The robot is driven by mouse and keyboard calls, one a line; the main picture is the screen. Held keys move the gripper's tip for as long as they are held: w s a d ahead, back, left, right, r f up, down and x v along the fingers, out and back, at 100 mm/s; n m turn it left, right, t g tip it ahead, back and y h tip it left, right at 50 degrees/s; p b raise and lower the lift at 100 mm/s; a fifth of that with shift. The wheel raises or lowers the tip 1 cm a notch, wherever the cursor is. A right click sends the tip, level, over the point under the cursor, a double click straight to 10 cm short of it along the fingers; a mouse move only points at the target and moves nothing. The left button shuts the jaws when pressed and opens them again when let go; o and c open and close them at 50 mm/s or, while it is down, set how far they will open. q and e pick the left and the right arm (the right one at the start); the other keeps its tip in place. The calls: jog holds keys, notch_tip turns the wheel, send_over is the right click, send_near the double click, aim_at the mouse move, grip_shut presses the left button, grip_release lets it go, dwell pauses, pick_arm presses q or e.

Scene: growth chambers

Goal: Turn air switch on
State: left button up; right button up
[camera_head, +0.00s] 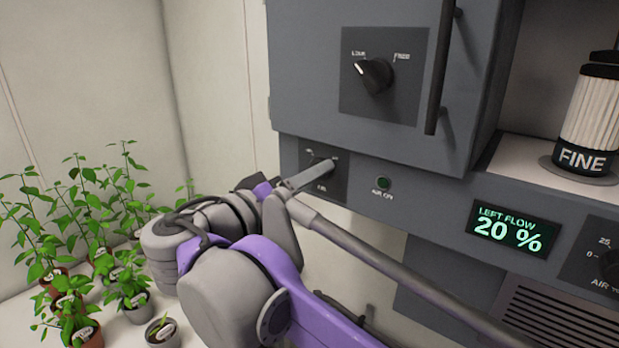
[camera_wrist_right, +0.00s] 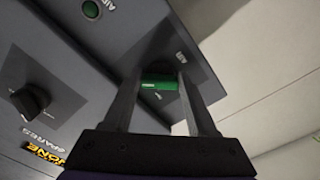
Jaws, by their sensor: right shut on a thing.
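The air switch (camera_wrist_right: 158,82) shows in the right wrist view as a green handle on a dark square plate. The same plate (camera_head: 338,190) is on the grey chamber front in the head view, below the closed door. My right gripper (camera_head: 324,169) reaches the plate, and its fingers hide the switch handle there. In the right wrist view my right gripper (camera_wrist_right: 157,84) has its fingers on either side of the green handle, shut on it. A small dark green AIR ON lamp (camera_head: 383,183) is right of the plate. My left gripper is not in view.
The LINE/FREE knob (camera_head: 373,75) and a door handle (camera_head: 440,70) are above. The flow display (camera_head: 509,231) reads LEFT FLOW 20 %. A FINE filter (camera_head: 588,120) stands in an open bay at right. Several potted plants (camera_head: 75,260) stand at left.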

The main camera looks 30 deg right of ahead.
dwell(0.5)
jog(key=o, duration=1.4)
jog(key=shift+c, duration=0.2)
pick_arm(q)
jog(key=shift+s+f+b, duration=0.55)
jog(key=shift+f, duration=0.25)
pick_arm(e)
jog(key=v, duration=1.1)
jog(key=shift+w, duration=0.1)
jog(key=s+d+f+n+g+y, duration=0.1)
jog(key=d+f+y, duration=0.2)
jog(key=f, duration=0.6)
jog(key=s+d+f+n+g+y, duration=0.1)
jog(key=d+f+n+y, duration=0.15)
jog(key=f, duration=0.55)
jog(key=s+d+f+n+g+y, duration=0.1)
jog(key=d+f+y, duration=0.15)
jog(key=f, duration=0.65)
jog(key=s+a+f+y, duration=0.1)
jog(key=f+y, duration=0.1)
jog(key=f, duration=0.3)
jog(key=s+a+f+t+y, duration=0.1)
jog(key=s+a+f+y, duration=0.1)
jog(key=f, duration=0.4)
jog(key=s+a+f+t+y, duration=0.1)
jog(key=f+y, duration=0.3)
jog(key=f, duration=0.2)
jog(key=shift+s+a+f, duration=0.25)
jog(key=shift+s+a, duration=0.15)
